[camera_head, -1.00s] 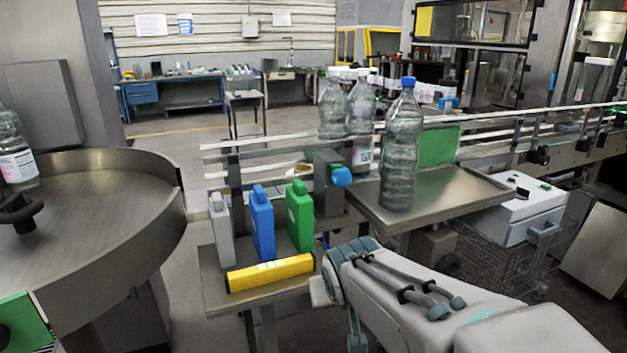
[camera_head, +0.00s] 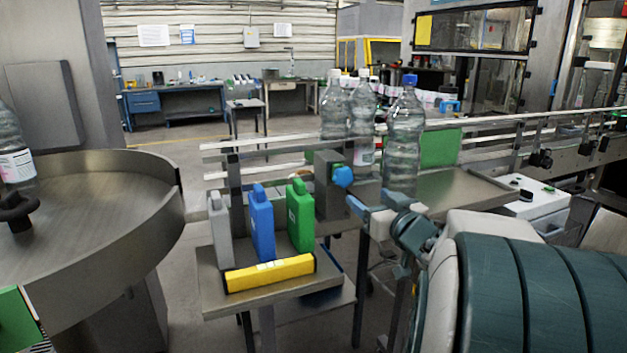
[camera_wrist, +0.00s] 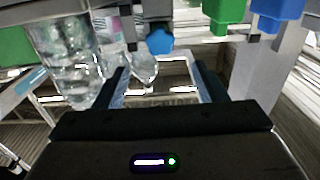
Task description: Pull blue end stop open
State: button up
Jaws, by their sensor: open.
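The blue end stop shows as a blue knob (camera_head: 342,176) on a grey block (camera_head: 328,187) at the near end of the conveyor rails. In the wrist view the knob (camera_wrist: 159,41) is at the top middle, beyond the fingertips and roughly in line with the gap between them. My gripper (camera_head: 370,207) is just right of and below the knob in the head view. In the wrist view my gripper (camera_wrist: 161,84) is open, with nothing between its fingers. The knob and the fingers look apart.
Clear bottles (camera_head: 405,135) stand on the conveyor behind my gripper. Grey, blue (camera_head: 262,225) and green (camera_head: 300,217) jugs and a yellow box (camera_head: 270,273) sit on a small shelf to the left. A round metal table (camera_head: 90,215) is at far left.

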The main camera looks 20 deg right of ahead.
aim_at(345, 180)
jog(key=w, duration=1.3)
jog(key=shift+w+a+p, duration=0.1)
jog(key=shift+a+p, duration=0.15)
jog(key=shift+p, duration=0.1)
